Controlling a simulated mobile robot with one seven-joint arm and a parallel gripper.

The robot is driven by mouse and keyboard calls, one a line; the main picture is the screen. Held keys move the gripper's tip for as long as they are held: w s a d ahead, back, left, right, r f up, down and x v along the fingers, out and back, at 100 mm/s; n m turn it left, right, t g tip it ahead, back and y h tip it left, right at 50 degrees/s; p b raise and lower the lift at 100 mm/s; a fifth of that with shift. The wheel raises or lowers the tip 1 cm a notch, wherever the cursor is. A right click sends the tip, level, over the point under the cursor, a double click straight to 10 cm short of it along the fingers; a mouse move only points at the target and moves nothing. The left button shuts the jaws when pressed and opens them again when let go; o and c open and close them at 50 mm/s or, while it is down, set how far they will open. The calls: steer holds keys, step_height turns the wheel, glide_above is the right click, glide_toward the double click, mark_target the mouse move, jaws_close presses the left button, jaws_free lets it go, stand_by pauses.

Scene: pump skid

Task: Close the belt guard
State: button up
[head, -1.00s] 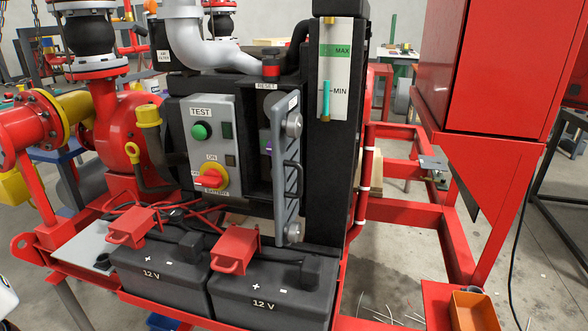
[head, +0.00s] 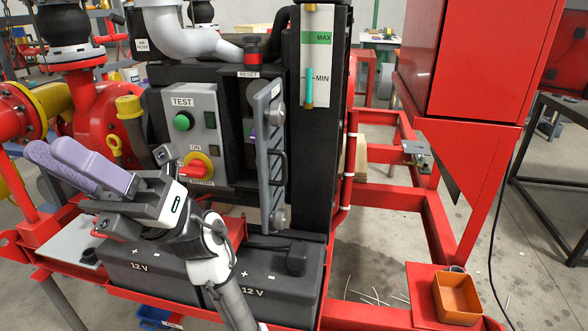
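The belt guard appears to be the narrow grey panel (head: 271,160) with a black handle (head: 279,165) and round silver knobs at its top and bottom. It stands swung out from the black engine housing, seen nearly edge-on, with the dark opening (head: 249,130) showing to its left. Its small label is too slanted to read. The gap between the fingers is unclear from this angle.
The control box (head: 192,135) carries a green TEST button and a red-yellow switch. Two black batteries (head: 262,283) lie below the panel. A level gauge column (head: 317,60) stands right of it. A red cabinet (head: 480,60) and an orange bin (head: 457,298) are farther right.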

steer(key=w+d+f+m+t+y, duration=0.2)
steer(key=w+d+f+m+t, duration=0.15)
steer(key=w+d+t, duration=0.7)
steer(key=w+d+f+m+t+y, duration=0.25)
steer(key=w+d+f+t, duration=0.35)
steer(key=t, duration=0.7)
steer(key=w+d+f+m+t+h+p, duration=0.1)
steer(key=d+f+m+t+h, duration=0.25)
steer(key=d, duration=0.55)
steer(key=w+d+f+m+t+h, duration=0.1)
steer(key=d+f+m+t+h, duration=0.2)
steer(key=d, duration=0.6)
steer(key=w+a+n+t+p, duration=0.1)
steer(key=w+a+p, duration=0.2)
steer(key=a, duration=0.9)
steer(key=w, duration=0.2)
steer(key=shift+w+a+f+h+p, duration=0.15)
steer(key=shift+w+h+p, duration=0.15)
steer(key=shift+w+p, duration=0.1)
steer(key=shift+c, duration=0.3)
jaws_close()
